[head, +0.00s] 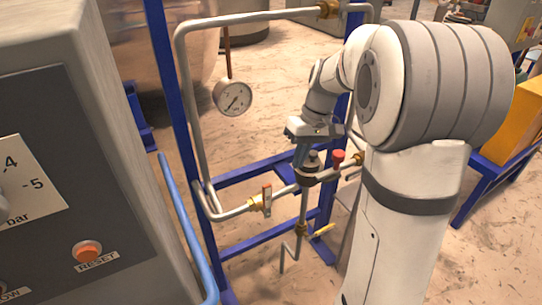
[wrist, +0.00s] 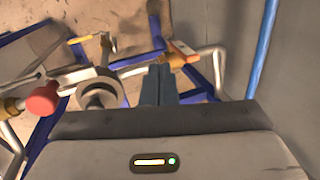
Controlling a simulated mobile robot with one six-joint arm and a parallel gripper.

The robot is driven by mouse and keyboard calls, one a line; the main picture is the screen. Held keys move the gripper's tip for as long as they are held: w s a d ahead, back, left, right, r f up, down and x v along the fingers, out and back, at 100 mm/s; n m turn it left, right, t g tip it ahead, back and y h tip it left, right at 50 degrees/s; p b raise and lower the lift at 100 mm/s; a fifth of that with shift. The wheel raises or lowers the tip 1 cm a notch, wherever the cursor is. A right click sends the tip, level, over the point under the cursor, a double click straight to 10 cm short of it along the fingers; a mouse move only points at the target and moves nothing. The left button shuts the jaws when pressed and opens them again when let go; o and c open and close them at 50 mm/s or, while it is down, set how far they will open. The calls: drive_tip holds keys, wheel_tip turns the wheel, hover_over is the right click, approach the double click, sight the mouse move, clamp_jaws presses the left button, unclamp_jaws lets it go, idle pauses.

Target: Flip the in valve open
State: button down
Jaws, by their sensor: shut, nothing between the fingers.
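No label shows which valve is the in valve. One valve has a red-orange lever (head: 266,198) on a brass body; the lever stands across its pipe, and it also shows in the wrist view (wrist: 184,48). A second has a yellow lever (head: 323,230), lower on the vertical pipe; in the wrist view it is at the upper left (wrist: 80,40). A red knob (head: 338,157) sits right of the pipe junction. My gripper (head: 300,166) points down above the pipework. In the wrist view its fingers (wrist: 158,80) are together and empty, near the red-orange lever, with no clear contact.
A pressure gauge (head: 232,97) hangs left of my gripper inside the blue frame (head: 240,178). A grey control box (head: 75,120) with a reset button fills the left, with a blue pipe (head: 188,230) beside it. Bare floor shows behind the pipes.

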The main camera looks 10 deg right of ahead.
drive_tip(key=shift+n+g+y, duration=0.3)
drive_tip(key=shift+n+y, duration=0.1)
drive_tip(key=shift+y, duration=0.2)
drive_tip(key=w, duration=0.1)
drive_tip(key=w+d, duration=0.1)
drive_tip(key=w, duration=0.1)
drive_tip(key=w+d+f, duration=0.1)
drive_tip(key=shift+w+d+p, duration=0.25)
drive_tip(key=shift+w+p, duration=0.05)
drive_tip(key=shift+p, duration=0.05)
drive_tip(key=p, duration=0.1)
approach(267, 202)
drive_tip(key=w+d+f, duration=0.2)
drive_tip(key=d+f, duration=0.2)
drive_tip(key=shift+s+a+f+p, duration=0.15)
drive_tip(key=shift+a+p, duration=0.05)
drive_tip(key=shift+a, duration=0.45)
drive_tip(key=shift+s+a+f+p, duration=0.15)
drive_tip(key=shift+s+a+p, duration=0.05)
drive_tip(key=shift+a, duration=0.45)
drive_tip(key=shift+s+a+f+p, duration=0.15)
drive_tip(key=shift+a+p, duration=0.05)
drive_tip(key=shift+a, duration=0.5)
